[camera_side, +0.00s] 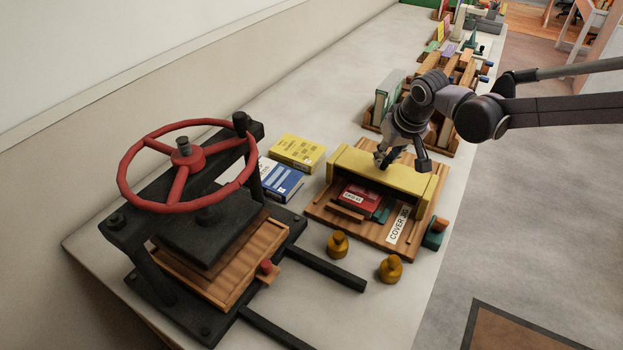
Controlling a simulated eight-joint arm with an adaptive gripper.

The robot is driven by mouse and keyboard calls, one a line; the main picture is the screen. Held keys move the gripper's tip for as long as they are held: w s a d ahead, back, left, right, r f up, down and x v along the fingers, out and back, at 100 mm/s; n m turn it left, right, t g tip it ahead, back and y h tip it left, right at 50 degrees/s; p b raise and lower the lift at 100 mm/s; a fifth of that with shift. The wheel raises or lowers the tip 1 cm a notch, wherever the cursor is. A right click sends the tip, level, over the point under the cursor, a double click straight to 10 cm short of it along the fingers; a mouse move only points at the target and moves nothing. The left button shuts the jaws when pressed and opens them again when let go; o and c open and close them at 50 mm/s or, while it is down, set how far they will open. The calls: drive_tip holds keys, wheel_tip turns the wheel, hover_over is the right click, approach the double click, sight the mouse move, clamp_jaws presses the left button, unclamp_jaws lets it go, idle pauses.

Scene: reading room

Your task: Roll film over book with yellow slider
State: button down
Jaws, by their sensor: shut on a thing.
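The yellow slider (352,166) is a long bar that spans the far part of a wooden covering board (322,209). A red book (359,198) with a white label lies on the board in front of the slider. A white strip marked "COVER" (398,226) is at the board's right side. My gripper (386,163) is at the top of the slider near its middle, shut on it. The fingertips are small and partly dark, so their exact hold is hard to make out. I cannot make out the film itself.
A press with a red wheel (187,165) stands at the left. A yellow book (297,152) and a blue book (280,180) lie between it and the board. Two brass knobs (338,244) stand in front. Wooden racks (455,75) fill the back right.

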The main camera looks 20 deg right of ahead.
drive_tip(key=s+a, duration=0.6)
drive_tip(key=shift+s+a, duration=0.25)
drive_tip(key=c, duration=1.2)
unclamp_jaws()
drive_tip(key=shift+a, duration=0.1)
drive_tip(key=v, duration=1.2)
